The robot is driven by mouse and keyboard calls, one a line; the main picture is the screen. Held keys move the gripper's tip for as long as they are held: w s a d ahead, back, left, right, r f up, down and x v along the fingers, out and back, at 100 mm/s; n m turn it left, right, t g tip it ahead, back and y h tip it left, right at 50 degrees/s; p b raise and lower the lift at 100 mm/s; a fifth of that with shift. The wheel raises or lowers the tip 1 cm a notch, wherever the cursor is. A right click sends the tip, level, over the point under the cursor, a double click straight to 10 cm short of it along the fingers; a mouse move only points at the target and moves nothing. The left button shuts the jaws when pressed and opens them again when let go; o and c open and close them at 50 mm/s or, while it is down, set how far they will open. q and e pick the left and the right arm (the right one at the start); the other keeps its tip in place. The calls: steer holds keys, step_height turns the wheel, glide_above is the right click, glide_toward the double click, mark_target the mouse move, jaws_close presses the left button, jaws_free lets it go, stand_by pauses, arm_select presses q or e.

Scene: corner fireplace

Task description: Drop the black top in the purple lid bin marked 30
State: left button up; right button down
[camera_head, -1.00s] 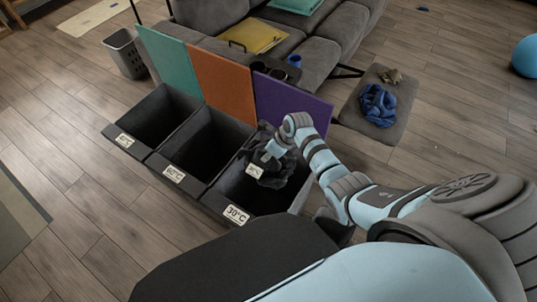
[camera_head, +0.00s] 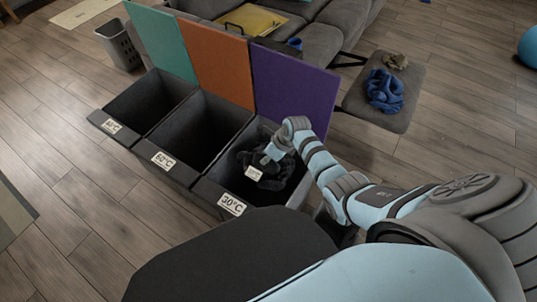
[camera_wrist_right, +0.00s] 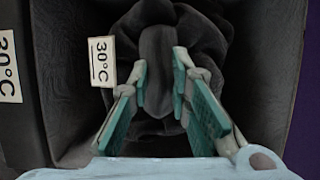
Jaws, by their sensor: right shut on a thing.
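The black top (camera_head: 273,182) is a crumpled dark cloth with a white 30°C tag. My right gripper (camera_head: 273,155) is shut on it and holds it over the opening of the rightmost bin (camera_head: 210,196). This bin has a raised purple lid (camera_head: 293,88) and a 30°C label on its front. In the right wrist view, the gripper's teal-padded fingers (camera_wrist_right: 160,82) pinch a fold of the top (camera_wrist_right: 195,40), with dark bin walls around it. How far the top reaches into the bin is hard to tell. My left gripper is out of view.
Two more open bins stand to the left, with an orange lid (camera_head: 212,68) and a teal lid (camera_head: 160,42). A grey basket (camera_head: 119,45) and a sofa (camera_head: 325,42) are behind. A stool with blue cloth (camera_head: 384,92) is at right.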

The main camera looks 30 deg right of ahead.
steer(key=c, duration=1.4)
jaws_free()
